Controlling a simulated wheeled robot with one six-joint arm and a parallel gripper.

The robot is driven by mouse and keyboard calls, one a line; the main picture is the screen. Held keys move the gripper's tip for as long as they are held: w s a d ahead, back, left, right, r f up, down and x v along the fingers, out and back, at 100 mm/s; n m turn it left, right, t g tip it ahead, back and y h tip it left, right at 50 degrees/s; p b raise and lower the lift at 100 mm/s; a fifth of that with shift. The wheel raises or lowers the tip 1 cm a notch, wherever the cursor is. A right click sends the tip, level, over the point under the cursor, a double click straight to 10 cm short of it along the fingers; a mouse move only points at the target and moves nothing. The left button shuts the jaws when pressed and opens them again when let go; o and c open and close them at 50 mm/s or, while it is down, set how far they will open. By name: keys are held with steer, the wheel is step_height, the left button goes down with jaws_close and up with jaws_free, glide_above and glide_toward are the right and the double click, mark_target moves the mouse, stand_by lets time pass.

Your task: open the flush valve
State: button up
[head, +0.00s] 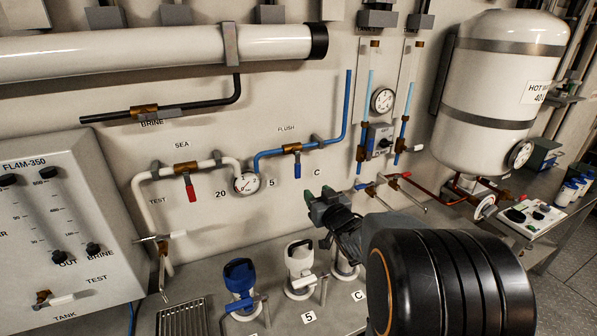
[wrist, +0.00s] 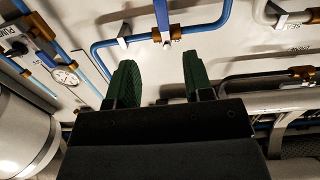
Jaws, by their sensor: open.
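The flush valve is a brass body (head: 291,149) on a blue pipe, below the FLUSH label. Its blue lever (head: 297,166) hangs down, across the line of the pipe. In the wrist view the brass body (wrist: 167,35) and the blue lever (wrist: 161,13) show at the top, beyond the fingertips. My gripper (head: 317,195) is below and slightly right of the lever in the head view, apart from it. The wrist view shows its two green fingers (wrist: 160,75) spread with nothing between them.
The red-levered SEA valve (head: 190,188) and a round gauge (head: 246,183) are left of the flush valve. The blue pipe (head: 346,110) rises on the right. Pump-like units, one blue-topped (head: 240,280), stand on the bench below. A white tank (head: 500,90) is at right.

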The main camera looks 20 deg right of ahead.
mark_target(298, 171)
steer(key=w+p, duration=0.3)
steer(key=w, duration=1)
steer(key=shift+w+r+p, duration=0.1)
steer(key=shift+w+p, duration=0.25)
steer(key=shift+w, duration=0.05)
steer(key=shift+c, duration=0.5)
jaws_close()
